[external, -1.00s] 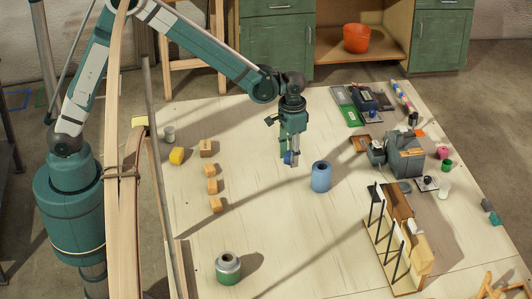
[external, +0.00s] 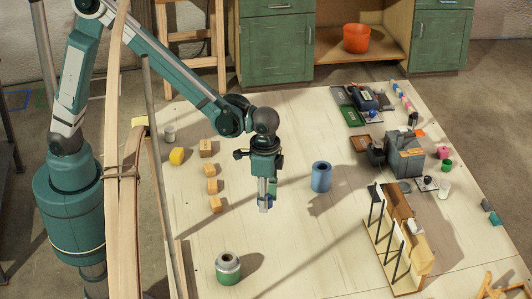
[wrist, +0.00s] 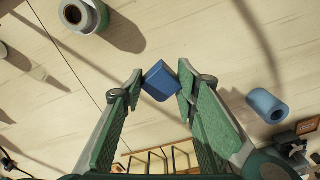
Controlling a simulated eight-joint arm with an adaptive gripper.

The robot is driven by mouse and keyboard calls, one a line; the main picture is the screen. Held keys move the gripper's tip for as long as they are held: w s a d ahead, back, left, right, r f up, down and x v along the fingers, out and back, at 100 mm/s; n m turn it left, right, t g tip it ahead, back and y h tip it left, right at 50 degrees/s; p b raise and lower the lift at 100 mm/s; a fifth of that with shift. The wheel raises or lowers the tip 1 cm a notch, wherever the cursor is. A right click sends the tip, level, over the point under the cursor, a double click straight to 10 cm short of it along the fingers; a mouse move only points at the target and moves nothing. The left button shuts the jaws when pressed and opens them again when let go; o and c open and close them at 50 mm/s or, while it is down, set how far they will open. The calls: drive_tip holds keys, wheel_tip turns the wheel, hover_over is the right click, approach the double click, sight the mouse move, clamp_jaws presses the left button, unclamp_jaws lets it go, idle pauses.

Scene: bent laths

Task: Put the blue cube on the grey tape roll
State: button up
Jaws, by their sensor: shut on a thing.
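My gripper (external: 267,203) is shut on the blue cube (wrist: 161,80), which sits turned between its fingertips in the wrist view. In the external view the blue cube (external: 264,204) shows small at the gripper's lower end and seems held above the table. The grey tape roll (external: 228,259) stands at the front left of the table, apparently on top of a green roll (external: 229,277). My gripper is behind it and to its right. In the wrist view the grey roll (wrist: 78,14) is at the top left, cut by the frame edge, with a dark hole.
A blue roll (external: 321,177) stands right of my gripper. Several small yellow-orange blocks (external: 213,186) line the left side. A wooden rack with dark posts (external: 400,240) stands at the right front. The table between my gripper and the grey roll looks clear.

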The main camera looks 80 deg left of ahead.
drive_tip(key=s+d+r+m, duration=0.1)
drive_tip(key=s+d+m, duration=0.3)
drive_tip(key=s+d, duration=0.8)
drive_tip(key=s, duration=0.2)
drive_tip(key=shift+s+d+r+m, duration=0.15)
drive_tip(key=shift+s+r+m, duration=0.15)
drive_tip(key=shift+f, duration=0.1)
hover_over(227, 258)
drive_tip(key=shift+f, duration=2.85)
drive_tip(key=shift+f, duration=2.05)
drive_tip(key=shift+f, duration=0.25)
